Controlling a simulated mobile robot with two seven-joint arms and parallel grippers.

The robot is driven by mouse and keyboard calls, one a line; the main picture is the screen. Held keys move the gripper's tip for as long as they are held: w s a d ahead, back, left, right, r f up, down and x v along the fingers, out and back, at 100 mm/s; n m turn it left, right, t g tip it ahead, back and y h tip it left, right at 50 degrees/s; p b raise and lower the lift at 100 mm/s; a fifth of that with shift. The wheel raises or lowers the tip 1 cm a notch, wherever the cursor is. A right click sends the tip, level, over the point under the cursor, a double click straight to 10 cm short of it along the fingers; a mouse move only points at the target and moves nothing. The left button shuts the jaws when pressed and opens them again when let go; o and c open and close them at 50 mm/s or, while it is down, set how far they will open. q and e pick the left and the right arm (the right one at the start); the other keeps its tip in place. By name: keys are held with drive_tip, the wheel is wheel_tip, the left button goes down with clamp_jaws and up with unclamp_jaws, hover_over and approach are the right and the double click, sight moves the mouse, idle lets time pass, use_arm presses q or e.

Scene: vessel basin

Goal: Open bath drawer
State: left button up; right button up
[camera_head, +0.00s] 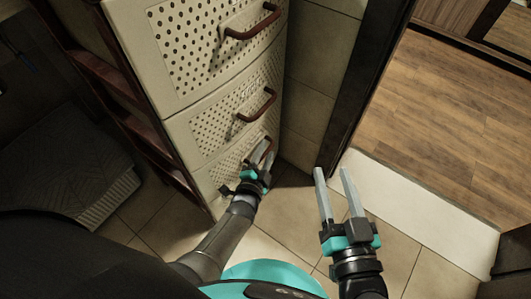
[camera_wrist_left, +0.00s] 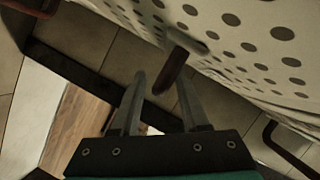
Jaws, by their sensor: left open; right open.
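A cream drawer unit (camera_head: 183,113) with dotted fronts stands at the upper left in the head view. Three drawer fronts show, all flush, each with a brown handle: top (camera_head: 253,24), middle (camera_head: 258,106), and bottom, partly hidden by my left gripper. My left gripper (camera_head: 265,149) is open at the bottom drawer's handle. In the left wrist view a brown handle (camera_wrist_left: 172,72) lies between or just beyond the fingertips of my left gripper (camera_wrist_left: 160,77); contact cannot be told. My right gripper (camera_head: 333,172) is open and empty over the floor, right of the unit.
A dark door frame (camera_head: 368,75) stands right of the unit, with a pale threshold (camera_head: 430,205) and wooden floor (camera_head: 450,110) beyond. A dark grey mat or cloth (camera_head: 65,165) lies at the left. Tiled floor (camera_head: 290,215) before the unit is clear.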

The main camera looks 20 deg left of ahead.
use_arm(q)
drive_tip(key=shift+w, duration=0.15)
clamp_jaws()
idle(0.4)
idle(1.1)
